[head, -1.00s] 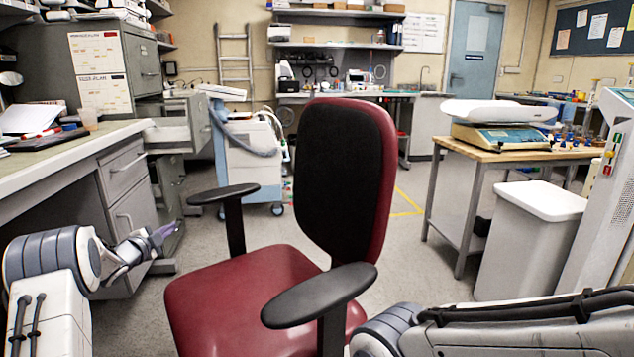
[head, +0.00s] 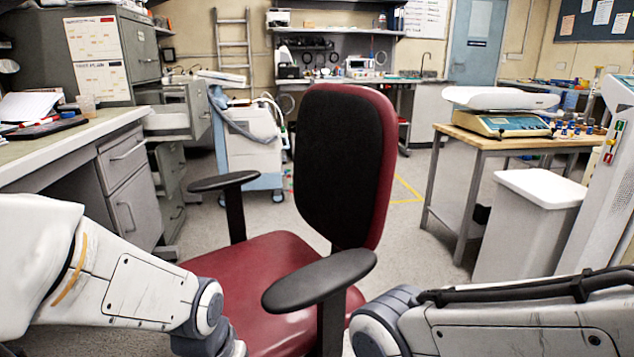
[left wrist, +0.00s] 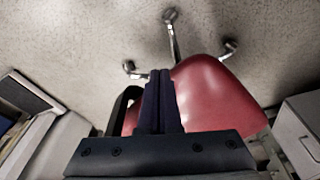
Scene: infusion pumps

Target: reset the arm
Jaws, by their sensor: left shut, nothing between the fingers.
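My left arm reaches in from the lower left in the head view, bent over the red chair's seat; its gripper is out of that view. In the left wrist view my left gripper (left wrist: 162,75) has its two dark fingers closed together, with nothing between them. The red chair (head: 345,170) stands straight ahead, and its seat (left wrist: 215,95) and metal legs show beyond the fingers in the left wrist view. My right arm comes in at the lower right of the head view; the right gripper is not visible.
A desk with drawers (head: 128,155) is on the left. A white wheeled machine (head: 250,145) stands behind the chair. A wooden table (head: 500,142) with a scale (head: 502,120) and a white bin (head: 530,225) are on the right. Grey floor is open between chair and table.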

